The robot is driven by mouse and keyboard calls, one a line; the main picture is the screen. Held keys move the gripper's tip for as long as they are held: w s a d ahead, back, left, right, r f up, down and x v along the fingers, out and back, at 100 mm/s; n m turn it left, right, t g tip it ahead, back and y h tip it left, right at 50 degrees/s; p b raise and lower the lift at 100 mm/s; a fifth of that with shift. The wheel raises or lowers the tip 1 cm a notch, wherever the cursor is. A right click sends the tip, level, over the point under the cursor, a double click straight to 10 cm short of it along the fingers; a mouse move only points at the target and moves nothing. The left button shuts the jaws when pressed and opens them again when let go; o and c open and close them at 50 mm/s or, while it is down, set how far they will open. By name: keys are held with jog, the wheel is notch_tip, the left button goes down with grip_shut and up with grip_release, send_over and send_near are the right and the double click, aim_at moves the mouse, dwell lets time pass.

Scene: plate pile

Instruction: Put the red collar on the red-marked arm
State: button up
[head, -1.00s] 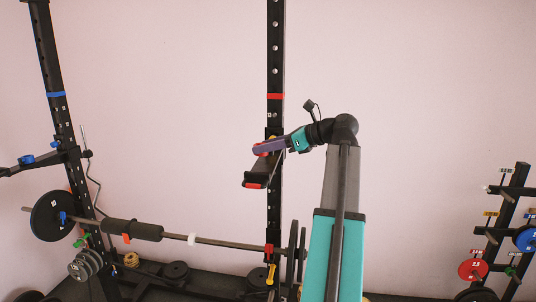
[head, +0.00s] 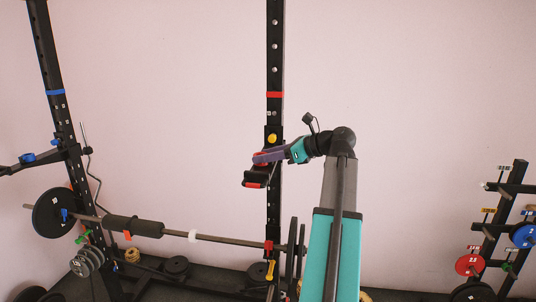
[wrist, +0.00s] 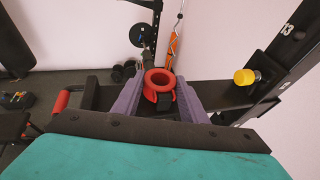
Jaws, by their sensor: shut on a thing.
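My gripper (wrist: 160,96), with purple fingers, is shut on the red collar (wrist: 158,77), a ring with its opening facing up in the wrist view. The red-marked arm (wrist: 100,99) is a black bar with a red end (wrist: 61,101), running behind and below my fingers from the right upright. In the head view the arm's red tip (head: 254,185) sits just below my gripper (head: 258,157), and the upright has a red band (head: 274,95). The collar is at or just above the bar; I cannot tell whether they touch.
A yellow knob (wrist: 245,77) sits on the red-banded upright near the arm's base. A barbell (head: 216,239) lies across the rack below. The blue-banded upright (head: 57,110) stands left, and a plate rack (head: 497,225) stands right. The wall side is clear.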

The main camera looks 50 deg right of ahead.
jog(key=shift+f, duration=0.7)
jog(key=shift+c, duration=0.5)
jog(key=o, duration=1.2)
jog(key=shift+r, duration=0.15)
jog(key=shift+r, duration=0.55)
jog(key=b+v, duration=0.5)
jog(key=v, duration=0.7)
jog(key=shift+s, duration=0.1)
